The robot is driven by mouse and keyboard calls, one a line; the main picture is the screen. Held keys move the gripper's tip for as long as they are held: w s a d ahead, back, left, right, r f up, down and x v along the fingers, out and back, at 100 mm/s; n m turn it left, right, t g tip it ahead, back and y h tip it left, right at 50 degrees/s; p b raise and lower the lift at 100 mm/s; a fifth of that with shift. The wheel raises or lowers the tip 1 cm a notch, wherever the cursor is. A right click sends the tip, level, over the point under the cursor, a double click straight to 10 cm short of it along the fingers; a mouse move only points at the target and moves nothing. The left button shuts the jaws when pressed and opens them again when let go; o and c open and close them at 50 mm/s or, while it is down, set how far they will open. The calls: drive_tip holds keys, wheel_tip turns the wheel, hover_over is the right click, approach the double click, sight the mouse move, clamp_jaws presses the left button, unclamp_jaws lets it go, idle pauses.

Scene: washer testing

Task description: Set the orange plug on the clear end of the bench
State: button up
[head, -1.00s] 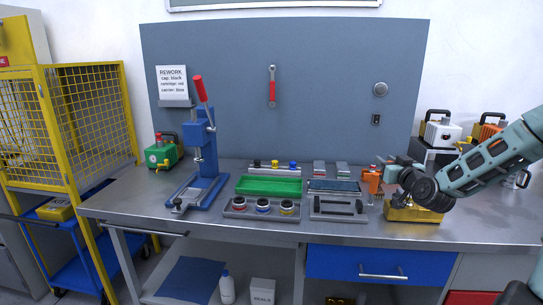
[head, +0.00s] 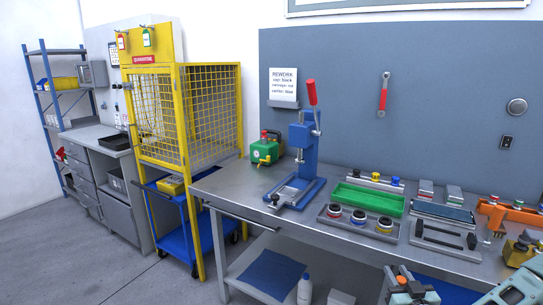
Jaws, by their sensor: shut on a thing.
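My gripper (head: 404,286) is at the bottom edge of the head view, right of centre, in front of the bench. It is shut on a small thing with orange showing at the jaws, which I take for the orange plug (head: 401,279). The jaws and the frame edge hide most of it. The steel bench (head: 225,186) runs across the right half. Its left end is bare in front of the green unit, left of the blue press. My gripper is well to the right of that end.
The blue press (head: 307,150) with a red handle and the green unit (head: 265,149) stand near the left end. A green tray (head: 368,198), a tray of round parts (head: 345,226) and an orange fixture (head: 522,216) fill the right. A yellow cage (head: 210,110) adjoins the bench's left end.

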drive_tip(key=s+a+f, duration=0.2)
drive_tip(key=s+f, duration=0.2)
drive_tip(key=s, duration=0.6)
drive_tip(key=shift+f, duration=0.3)
